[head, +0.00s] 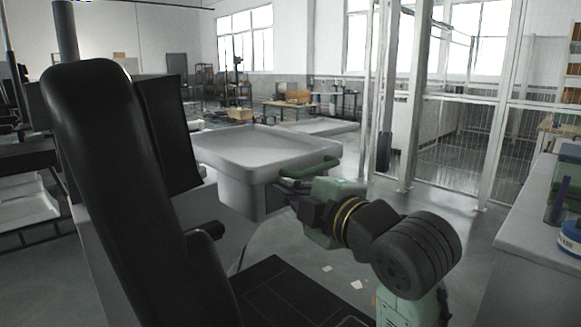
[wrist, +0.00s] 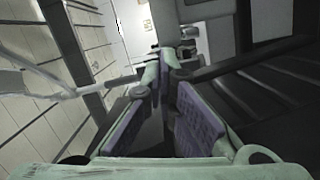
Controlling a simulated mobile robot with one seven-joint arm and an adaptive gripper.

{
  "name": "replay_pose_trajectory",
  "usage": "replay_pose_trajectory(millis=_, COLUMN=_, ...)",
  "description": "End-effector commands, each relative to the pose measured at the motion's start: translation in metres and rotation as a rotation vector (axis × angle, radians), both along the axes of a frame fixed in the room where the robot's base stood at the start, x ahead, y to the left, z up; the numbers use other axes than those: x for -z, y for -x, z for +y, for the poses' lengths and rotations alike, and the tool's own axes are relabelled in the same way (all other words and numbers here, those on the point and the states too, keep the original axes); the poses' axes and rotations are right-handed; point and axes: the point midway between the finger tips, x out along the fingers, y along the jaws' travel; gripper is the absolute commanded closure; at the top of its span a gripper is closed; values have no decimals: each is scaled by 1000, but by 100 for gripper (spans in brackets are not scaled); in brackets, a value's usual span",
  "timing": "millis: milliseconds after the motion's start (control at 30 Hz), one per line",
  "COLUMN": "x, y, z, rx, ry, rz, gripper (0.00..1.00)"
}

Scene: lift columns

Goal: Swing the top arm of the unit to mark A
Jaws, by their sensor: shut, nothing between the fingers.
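A pale grey unit part with a tray-like top (head: 262,146) and a deep box-shaped body stands in the middle of the head view. My gripper (head: 290,180) is at its near right corner, partly in front of it; I cannot tell whether they touch. In the wrist view my gripper (wrist: 164,62) has green fingers with purple pads, and the tips meet with nothing between them. A dark bar (wrist: 240,60) runs to the right of the fingertips. Mark A cannot be made out, and I cannot tell which part is the top arm.
A tall black padded panel (head: 125,180) fills the left of the head view. A grey counter (head: 535,225) with a blue-and-white roll (head: 570,240) stands at the right. A mesh fence (head: 460,130) stands behind. Open floor (head: 455,205) shows between fence and counter.

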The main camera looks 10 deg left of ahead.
Motion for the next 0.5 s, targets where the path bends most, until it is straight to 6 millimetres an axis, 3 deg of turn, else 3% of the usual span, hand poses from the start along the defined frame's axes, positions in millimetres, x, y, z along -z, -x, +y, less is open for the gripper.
replay_pose_trajectory(millis=233, x=0, y=-18, z=17, rx=-3, ry=-1, rz=4, gripper=100)
replay_pose_trajectory(millis=500, x=3, y=-62, z=55, rx=-4, ry=0, rz=6, gripper=100)
